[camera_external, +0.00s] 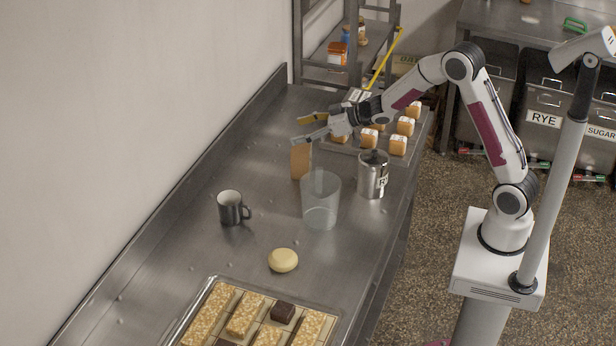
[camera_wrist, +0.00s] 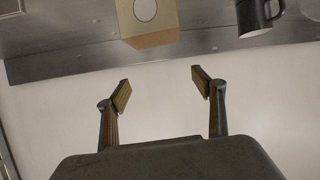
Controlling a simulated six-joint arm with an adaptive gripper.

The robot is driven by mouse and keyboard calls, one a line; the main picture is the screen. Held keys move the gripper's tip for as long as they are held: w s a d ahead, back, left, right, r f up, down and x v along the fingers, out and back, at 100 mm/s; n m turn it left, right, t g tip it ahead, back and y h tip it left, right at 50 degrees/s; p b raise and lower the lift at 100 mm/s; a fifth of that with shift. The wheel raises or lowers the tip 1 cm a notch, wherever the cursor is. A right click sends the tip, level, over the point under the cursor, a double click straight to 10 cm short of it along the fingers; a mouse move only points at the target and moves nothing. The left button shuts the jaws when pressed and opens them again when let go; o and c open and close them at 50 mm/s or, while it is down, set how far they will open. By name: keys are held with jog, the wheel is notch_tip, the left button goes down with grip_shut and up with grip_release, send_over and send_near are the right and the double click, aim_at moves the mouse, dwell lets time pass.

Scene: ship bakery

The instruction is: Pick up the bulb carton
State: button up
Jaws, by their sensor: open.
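The bulb carton (camera_external: 301,161) appears to be the small tan-brown box standing upright on the steel counter, just left of the clear container. In the wrist view the carton (camera_wrist: 148,22), with a pale round mark on its face, shows at the top edge, partly cut off. My gripper (camera_external: 303,128) is open and empty, above the carton and apart from it. In the wrist view the gripper's fingers (camera_wrist: 161,85) are spread with nothing between them.
A clear container (camera_external: 321,204) stands close beside the carton. A metal canister (camera_external: 373,175), a dark mug (camera_external: 231,209) and a pale round item (camera_external: 283,260) stand nearby. Several orange-and-white boxes (camera_external: 398,145) are behind. A pastry tray (camera_external: 214,281) is in front. The wall (camera_external: 150,130) borders the left.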

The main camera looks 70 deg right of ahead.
aim_at(299, 146)
jog(key=shift+w+a+f+y, duration=0.1)
jog(key=shift+w+f+y, duration=0.15)
jog(key=shift+f, duration=0.25)
jog(key=shift+w+a+f+y, duration=0.15)
jog(key=shift+w+f, duration=0.1)
jog(key=shift+f, duration=0.25)
jog(key=shift+f, duration=1.75)
jog(key=shift+f, duration=1.7)
jog(key=shift+x, duration=1.5)
jog(key=c, duration=1.2)
